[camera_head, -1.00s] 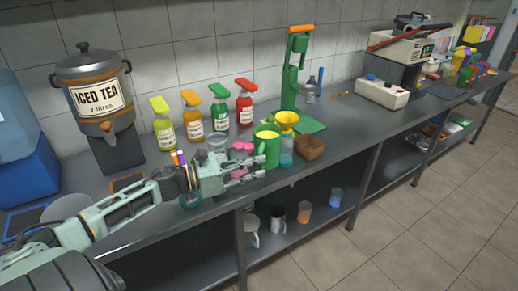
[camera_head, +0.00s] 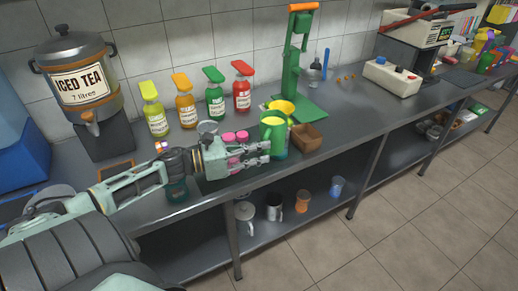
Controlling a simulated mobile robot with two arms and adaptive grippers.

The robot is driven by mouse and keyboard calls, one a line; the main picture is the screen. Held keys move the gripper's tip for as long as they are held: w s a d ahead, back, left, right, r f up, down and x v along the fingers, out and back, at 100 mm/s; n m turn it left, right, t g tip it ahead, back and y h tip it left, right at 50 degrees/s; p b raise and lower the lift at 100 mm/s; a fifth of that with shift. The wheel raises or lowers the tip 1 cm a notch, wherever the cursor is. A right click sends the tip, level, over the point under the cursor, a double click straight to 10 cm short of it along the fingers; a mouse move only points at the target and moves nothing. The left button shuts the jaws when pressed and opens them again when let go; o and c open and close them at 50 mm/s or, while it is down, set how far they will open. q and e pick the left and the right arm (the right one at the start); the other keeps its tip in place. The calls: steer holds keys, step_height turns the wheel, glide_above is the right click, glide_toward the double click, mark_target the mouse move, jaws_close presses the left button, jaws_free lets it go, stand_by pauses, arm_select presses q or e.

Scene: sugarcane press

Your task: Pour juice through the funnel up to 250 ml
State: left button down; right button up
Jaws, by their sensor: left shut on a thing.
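The green jug (camera_head: 277,143) stands near the front of the counter, yellow showing in its mouth. My left gripper (camera_head: 266,152) reaches in from the left and is shut on the jug at its handle side. The jug looks close to upright; I cannot tell if it is clear of the counter. The yellow funnel (camera_head: 283,105) shows just behind and above the jug. The vessel under the funnel is mostly hidden by the jug, so its level and marks cannot be read. My right gripper is not in view.
A brown wooden box (camera_head: 306,138) sits close right of the jug. A green press (camera_head: 296,70) stands behind. Bottles with coloured caps, such as the red one (camera_head: 242,92), line the wall. An iced tea dispenser (camera_head: 82,85) is at left. Pink items (camera_head: 236,137) lie by my gripper.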

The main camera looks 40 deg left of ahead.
arm_select(q)
steer(key=shift+n+g+y, duration=0.4)
steer(key=shift+n+g, duration=0.2)
steer(key=shift+n, duration=0.3)
steer(key=r+p, duration=0.2)
steer(key=w+r+p, duration=0.1)
steer(key=r+p, duration=0.3)
steer(key=shift+w+a, duration=0.2)
steer(key=shift+a, duration=0.05)
steer(key=r+p, duration=0.1)
steer(key=w+r+n+g+p, duration=0.1)
steer(key=shift+a+r, duration=0.1)
steer(key=shift+r, duration=0.3)
steer(key=shift+a+r+n+p, duration=0.3)
steer(key=shift+r+n+p, duration=0.1)
steer(key=shift+r+p, duration=0.1)
